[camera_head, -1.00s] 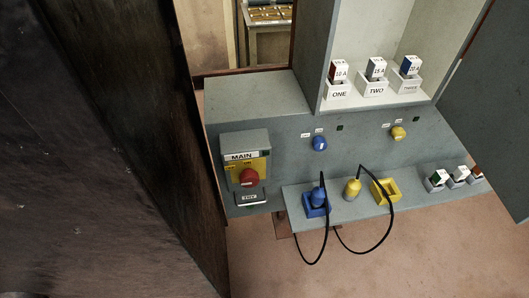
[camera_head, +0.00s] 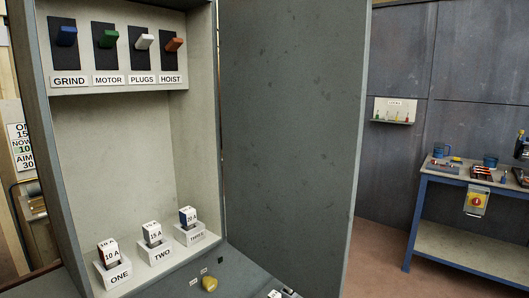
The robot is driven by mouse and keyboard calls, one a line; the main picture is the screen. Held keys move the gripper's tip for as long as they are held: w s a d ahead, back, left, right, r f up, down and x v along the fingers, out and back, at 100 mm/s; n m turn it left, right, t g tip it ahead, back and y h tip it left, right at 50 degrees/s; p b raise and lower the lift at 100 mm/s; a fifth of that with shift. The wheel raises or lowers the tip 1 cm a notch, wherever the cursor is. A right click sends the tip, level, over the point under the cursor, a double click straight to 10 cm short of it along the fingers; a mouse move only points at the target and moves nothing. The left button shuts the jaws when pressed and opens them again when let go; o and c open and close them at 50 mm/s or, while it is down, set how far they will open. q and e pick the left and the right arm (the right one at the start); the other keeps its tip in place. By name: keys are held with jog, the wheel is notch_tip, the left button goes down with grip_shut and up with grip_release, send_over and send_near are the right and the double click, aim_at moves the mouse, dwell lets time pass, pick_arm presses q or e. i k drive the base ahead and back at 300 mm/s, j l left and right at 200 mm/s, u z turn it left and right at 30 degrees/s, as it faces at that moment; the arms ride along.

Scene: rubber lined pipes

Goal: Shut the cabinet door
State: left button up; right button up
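The grey cabinet (camera_head: 115,143) stands open at the left, showing its pale interior. Its door (camera_head: 290,130) is a tall grey panel, swung wide open from the cabinet's right side, with its inner face towards me. Inside at the top are several levers labelled GRIND (camera_head: 66,37), MOTOR (camera_head: 106,36), PLUGS (camera_head: 143,40) and HOIST (camera_head: 173,44). At the bottom are fuses in white holders labelled ONE (camera_head: 119,273), TWO (camera_head: 161,253) and THREE (camera_head: 197,238). Neither of my grippers is in view.
A grey ledge with a yellow knob (camera_head: 209,284) lies below the cabinet. At the right stands a blue-legged workbench (camera_head: 458,180) with tools and mugs. A small wall rack (camera_head: 394,110) hangs behind the door. Bare floor (camera_head: 383,245) shows between door and bench.

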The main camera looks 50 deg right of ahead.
aim_at(293, 74)
jog(key=l, duration=0.75)
jog(key=k+l+u, duration=0.1)
jog(key=l, duration=1.4)
jog(key=k+j, duration=0.2)
jog(key=j, duration=0.2)
